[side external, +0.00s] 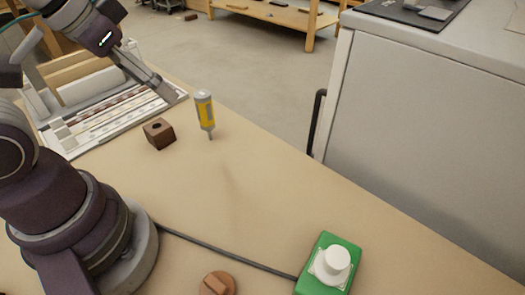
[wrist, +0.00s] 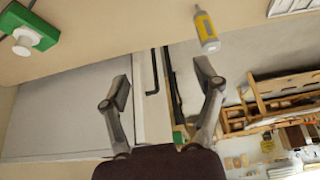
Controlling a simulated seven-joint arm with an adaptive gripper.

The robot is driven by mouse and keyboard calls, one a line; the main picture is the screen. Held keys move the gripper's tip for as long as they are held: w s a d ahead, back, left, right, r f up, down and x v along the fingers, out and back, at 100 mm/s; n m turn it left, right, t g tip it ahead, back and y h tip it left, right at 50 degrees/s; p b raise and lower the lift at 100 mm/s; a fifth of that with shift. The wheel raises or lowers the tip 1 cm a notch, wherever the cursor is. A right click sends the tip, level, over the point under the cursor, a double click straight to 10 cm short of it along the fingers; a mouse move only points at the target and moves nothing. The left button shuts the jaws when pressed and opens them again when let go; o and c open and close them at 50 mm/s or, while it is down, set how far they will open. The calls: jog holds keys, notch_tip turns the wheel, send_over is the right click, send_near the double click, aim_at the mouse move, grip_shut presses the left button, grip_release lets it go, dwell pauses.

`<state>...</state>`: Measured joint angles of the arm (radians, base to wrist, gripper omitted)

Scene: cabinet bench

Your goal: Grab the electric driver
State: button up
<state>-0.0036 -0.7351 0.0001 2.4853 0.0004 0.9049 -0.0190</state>
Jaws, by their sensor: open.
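The electric driver (side external: 205,112) is a small tool with a yellow and grey body and a thin tip pointing down. It is nearly upright at the bench's far edge, to the right of a brown block. I cannot tell whether its tip touches the bench. It also shows at the top of the wrist view (wrist: 206,28), above the right finger. My gripper (side external: 168,90) is over the white tray, left of the driver in the side view. In the wrist view my gripper (wrist: 162,84) has its two fingers wide apart with nothing between them.
A brown block with a hole (side external: 159,133) sits near the driver. A white sectioned tray (side external: 62,150) lies at the left. A green box with a white knob (side external: 328,264) and a round brown piece (side external: 217,284) are in front.

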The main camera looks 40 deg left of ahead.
jog(key=w+a+n+g, duration=0.3)
jog(key=w+n, duration=0.3)
jog(key=n, duration=0.2)
jog(key=n+g, duration=0.2)
jog(key=n, duration=0.7)
send_over(204, 108)
jog(key=f, duration=0.1)
jog(key=a+f, duration=0.1)
jog(key=f, duration=0.1)
jog(key=shift+w, duration=0.1)
jog(key=shift+w+a+f+n+g, duration=0.2)
jog(key=shift+a+f+n, duration=0.1)
jog(key=shift+f+n, duration=0.2)
jog(key=shift+w+a+f+n+g, duration=0.1)
jog(key=shift+w+a+f+n, duration=0.15)
jog(key=shift+f+n, duration=0.2)
jog(key=f, duration=1)
jog(key=shift+d+f, duration=0.1)
jog(key=shift+d, duration=0.2)
grip_shut()
jog(key=shift+r, duration=0.2)
